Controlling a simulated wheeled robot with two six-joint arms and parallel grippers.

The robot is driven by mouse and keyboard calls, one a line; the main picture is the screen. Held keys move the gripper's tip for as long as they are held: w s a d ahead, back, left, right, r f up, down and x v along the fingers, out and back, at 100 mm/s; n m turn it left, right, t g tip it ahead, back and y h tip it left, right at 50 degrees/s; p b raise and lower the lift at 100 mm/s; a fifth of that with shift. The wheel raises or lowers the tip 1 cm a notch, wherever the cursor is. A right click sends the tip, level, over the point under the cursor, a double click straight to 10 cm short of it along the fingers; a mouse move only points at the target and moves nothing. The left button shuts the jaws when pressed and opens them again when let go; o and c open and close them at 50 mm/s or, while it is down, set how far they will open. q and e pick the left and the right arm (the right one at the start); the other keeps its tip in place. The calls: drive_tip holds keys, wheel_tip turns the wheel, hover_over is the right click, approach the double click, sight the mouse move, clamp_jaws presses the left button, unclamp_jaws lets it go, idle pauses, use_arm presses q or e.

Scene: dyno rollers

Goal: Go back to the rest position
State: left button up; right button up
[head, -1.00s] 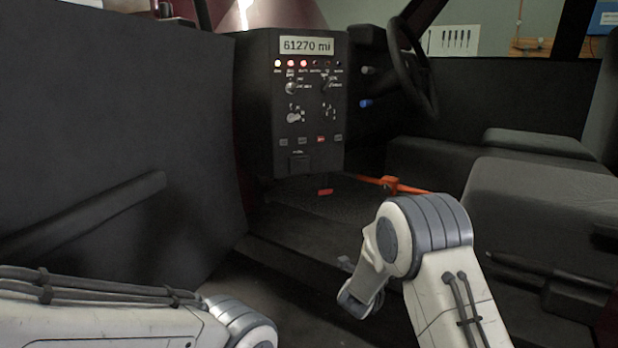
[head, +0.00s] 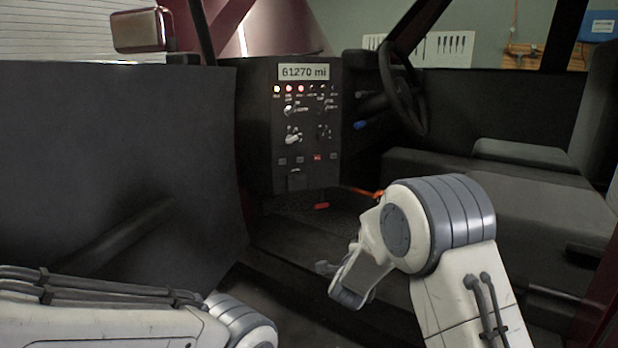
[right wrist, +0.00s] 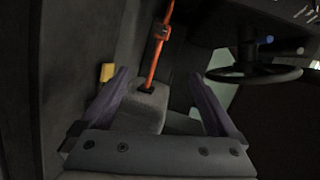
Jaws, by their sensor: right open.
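My right arm reaches in from the lower right of the head view, its wrist bent down to the left. The small end of my right gripper (head: 327,268) shows in front of the cab's sill, partly hidden by the wrist. In the right wrist view its two purple fingers (right wrist: 158,76) are spread apart with nothing held between them. My left arm shows at the lower left of the head view; its gripper is out of the picture.
A dark console (head: 292,125) reads "61270 mi". An orange rod (right wrist: 161,45) and a red piece (head: 322,206) are low in the cab. The open door (head: 110,150) stands left. Seats (head: 500,200) and a steering wheel (head: 400,90) are right.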

drive_tip(key=s+a+r+n+g+y+p, duration=0.35)
drive_tip(key=s+a+r+n+p, duration=0.4)
drive_tip(key=r+p, duration=0.4)
drive_tip(key=s+a+r+n+g+y+p, duration=0.3)
drive_tip(key=s+a+r+n+y+p, duration=0.2)
drive_tip(key=s+a+r+n+p, duration=0.5)
use_arm(q)
wheel_tip(320, 180, up, 47)
drive_tip(key=p, duration=2.3)
drive_tip(key=shift+f, duration=0.15)
use_arm(e)
drive_tip(key=s+d+r+n+g, duration=0.2)
drive_tip(key=s+r+n, duration=0.1)
drive_tip(key=s+r, duration=0.4)
drive_tip(key=s+d+r+n+g+h, duration=0.1)
drive_tip(key=s+d+r+n+g, duration=0.2)
drive_tip(key=s+r, duration=0.5)
drive_tip(key=s+d+r+n+g+h, duration=0.1)
drive_tip(key=s+d+r+n+g, duration=0.1)
drive_tip(key=s+r, duration=0.6)
drive_tip(key=s+n+g, duration=0.1)
drive_tip(key=s+n, duration=0.1)
drive_tip(key=s, duration=0.3)
drive_tip(key=shift+d+r, duration=0.15)
drive_tip(key=shift+d, duration=0.1)
use_arm(q)
drive_tip(key=shift+s, duration=0.1)
use_arm(e)
drive_tip(key=shift+g, duration=0.25)
drive_tip(key=shift+c, duration=0.3)
